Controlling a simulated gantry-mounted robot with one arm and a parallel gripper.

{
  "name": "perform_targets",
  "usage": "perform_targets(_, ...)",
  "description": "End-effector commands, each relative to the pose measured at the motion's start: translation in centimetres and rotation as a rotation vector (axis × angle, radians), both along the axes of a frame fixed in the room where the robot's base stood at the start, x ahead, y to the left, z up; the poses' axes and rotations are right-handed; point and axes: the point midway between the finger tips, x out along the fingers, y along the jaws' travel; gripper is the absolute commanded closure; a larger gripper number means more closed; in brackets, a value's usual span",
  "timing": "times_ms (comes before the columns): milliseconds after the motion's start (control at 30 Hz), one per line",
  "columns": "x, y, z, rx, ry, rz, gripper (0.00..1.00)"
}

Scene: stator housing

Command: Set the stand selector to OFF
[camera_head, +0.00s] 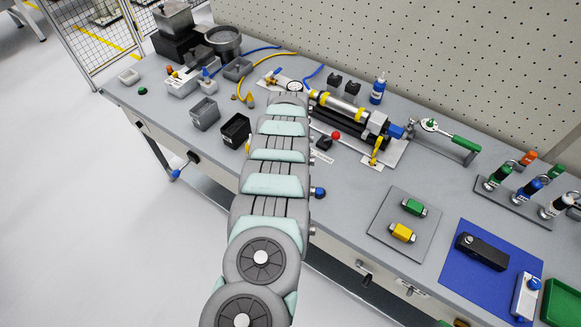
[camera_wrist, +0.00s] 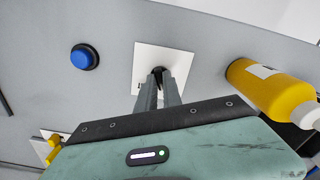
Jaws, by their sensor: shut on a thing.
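The stand selector appears in the wrist view as a white square plate (camera_wrist: 147,57) with a small dark knob (camera_wrist: 157,71) on it. My gripper (camera_wrist: 161,82) reaches over the plate, and its two grey fingers are closed on the knob. The fingers cover most of the knob, so its setting cannot be read. No markings on the plate are legible. In the head view my own arm hides the gripper and the selector.
In the wrist view, a blue push button (camera_wrist: 84,57) sits left of the plate and a yellow cylinder (camera_wrist: 267,92) lies close on the right. The head view shows a cylinder assembly (camera_head: 345,108) and a black bin (camera_head: 235,130) beside my arm.

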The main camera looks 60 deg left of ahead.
Motion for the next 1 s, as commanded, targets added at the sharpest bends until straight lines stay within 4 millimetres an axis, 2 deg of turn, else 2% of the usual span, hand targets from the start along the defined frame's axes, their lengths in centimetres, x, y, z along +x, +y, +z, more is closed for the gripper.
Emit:
perform_targets(200,0.14,-0.01,-0.16,0.002,-0.001,0.17,1.0)
perform_targets(500,-0.03,-0.02,-0.13,-0.001,0.0,0.324,1.0)
perform_targets(1000,-0.02,-0.03,-0.07,-0.001,0.0,0.38,1.0)
